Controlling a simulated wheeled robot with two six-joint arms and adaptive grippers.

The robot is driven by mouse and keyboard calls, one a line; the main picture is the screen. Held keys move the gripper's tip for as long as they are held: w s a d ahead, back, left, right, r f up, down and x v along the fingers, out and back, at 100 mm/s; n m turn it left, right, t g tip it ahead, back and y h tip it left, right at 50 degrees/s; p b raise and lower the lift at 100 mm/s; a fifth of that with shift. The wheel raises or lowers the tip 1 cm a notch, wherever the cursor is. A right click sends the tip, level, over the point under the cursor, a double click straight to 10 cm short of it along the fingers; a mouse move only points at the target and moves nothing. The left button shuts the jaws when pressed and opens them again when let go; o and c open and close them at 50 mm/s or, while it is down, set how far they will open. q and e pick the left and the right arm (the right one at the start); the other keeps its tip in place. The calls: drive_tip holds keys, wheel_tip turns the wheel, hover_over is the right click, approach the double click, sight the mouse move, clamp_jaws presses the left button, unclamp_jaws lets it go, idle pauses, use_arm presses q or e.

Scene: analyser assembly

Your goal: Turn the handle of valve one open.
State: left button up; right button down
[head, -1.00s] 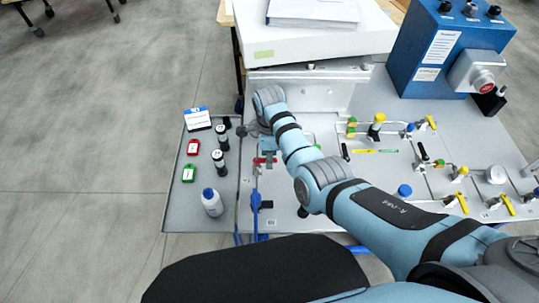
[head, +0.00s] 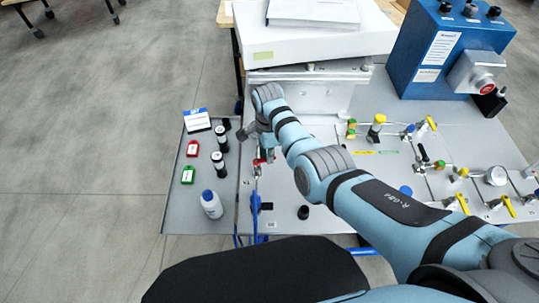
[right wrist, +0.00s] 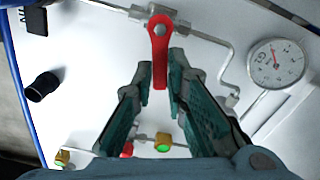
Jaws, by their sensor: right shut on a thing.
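A red valve handle (right wrist: 160,52) on a metal pipe fitting (right wrist: 158,14) is between the fingers of my right gripper (right wrist: 162,68) in the right wrist view. The fingers are shut on it, and the handle points from its pivot back toward the gripper. In the head view my right gripper (head: 267,148) is at the left part of the grey panel, and the red handle (head: 258,162) shows just below it. My arm hides part of the panel. I cannot read a label naming the valve. My left gripper is not in view.
A pressure gauge (right wrist: 275,62) is right of the handle in the wrist view. A blue-capped bottle (head: 211,203), red tag (head: 193,148) and green tag (head: 188,175) stand on the left side tray (head: 180,215). A blue control box (head: 440,55) is at the back right.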

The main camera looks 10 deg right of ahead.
drive_tip(key=n, duration=0.2)
drive_tip(key=w+n+b, duration=0.1)
drive_tip(key=shift+a+f+n, duration=0.2)
drive_tip(key=shift+n, duration=0.2)
drive_tip(key=n+b, duration=0.1)
drive_tip(key=w+n+b, duration=0.1)
drive_tip(key=n, duration=0.1)
drive_tip(key=shift+a+n+b, duration=0.3)
drive_tip(key=shift+a+b, duration=0.05)
drive_tip(key=n+b, duration=0.1)
drive_tip(key=n, duration=0.1)
drive_tip(key=w+a+n+b, duration=0.1)
drive_tip(key=n+b, duration=0.1)
drive_tip(key=shift+a+n+b, duration=0.25)
drive_tip(key=shift+n+b, duration=0.25)
drive_tip(key=shift+n, duration=0.3)
drive_tip(key=shift+a+n+b, duration=0.25)
drive_tip(key=shift+n+b, duration=0.2)
drive_tip(key=shift+n, duration=0.35)
drive_tip(key=c, duration=1.6)
unclamp_jaws()
drive_tip(key=shift+w, duration=0.1)
drive_tip(key=shift+r, duration=0.15)
